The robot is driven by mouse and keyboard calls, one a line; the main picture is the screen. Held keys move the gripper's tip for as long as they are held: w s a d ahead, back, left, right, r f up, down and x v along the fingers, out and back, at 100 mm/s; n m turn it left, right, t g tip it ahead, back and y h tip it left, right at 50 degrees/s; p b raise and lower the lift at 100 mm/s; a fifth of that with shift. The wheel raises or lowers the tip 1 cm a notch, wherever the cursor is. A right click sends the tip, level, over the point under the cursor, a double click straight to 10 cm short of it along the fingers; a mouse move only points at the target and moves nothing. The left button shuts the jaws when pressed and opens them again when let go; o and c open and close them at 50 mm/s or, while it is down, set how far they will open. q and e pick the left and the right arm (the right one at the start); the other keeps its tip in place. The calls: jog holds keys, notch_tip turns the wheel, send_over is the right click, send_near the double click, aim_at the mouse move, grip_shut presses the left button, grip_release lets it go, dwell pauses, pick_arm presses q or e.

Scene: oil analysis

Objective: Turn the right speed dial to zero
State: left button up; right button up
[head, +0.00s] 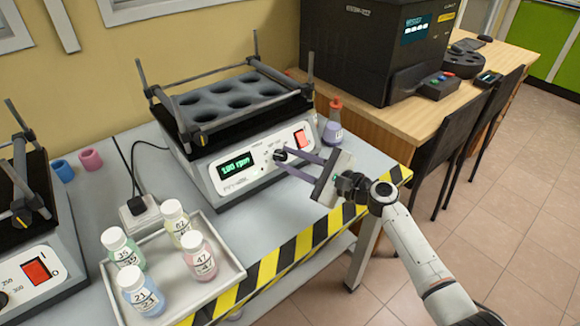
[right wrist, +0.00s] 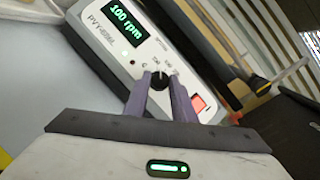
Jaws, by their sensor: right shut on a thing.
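The shaker (head: 240,150) stands on the grey bench, with a green display (head: 237,165) that seems to read 100 rpm; the display (right wrist: 125,23) reads 100 rpm in the right wrist view. Its black speed dial (head: 280,155) is on the front panel between the display and a red switch (head: 300,138). My right gripper (head: 289,161) reaches in from the right with its fingers at the dial. In the right wrist view, the purple-grey fingers are shut on either side of the dial (right wrist: 159,81). My left gripper is not in view.
A white tray (head: 225,272) with several capped, numbered bottles stands at the front. A second shaker (head: 30,240) is at the left edge. A flask with purple liquid (head: 333,130) stands right of the shaker. A dark machine (head: 380,50) sits on a wooden desk behind.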

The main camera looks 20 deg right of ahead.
jog(key=n, duration=0.1)
jog(key=n+g+b, duration=0.1)
jog(key=n, duration=0.1)
jog(key=shift+w+d+y, duration=0.15)
jog(key=shift+d+y, duration=0.05)
jog(key=shift+y, duration=0.2)
jog(key=n+g+b, duration=0.1)
jog(key=n, duration=0.2)
jog(key=shift+r+g, duration=0.15)
jog(key=shift+g, duration=0.25)
jog(key=shift+w+r+n+g, duration=0.15)
jog(key=shift+n+g, duration=0.55)
jog(key=shift+n, duration=1)
jog(key=o, duration=1.1)
jog(key=shift+c, duration=0.2)
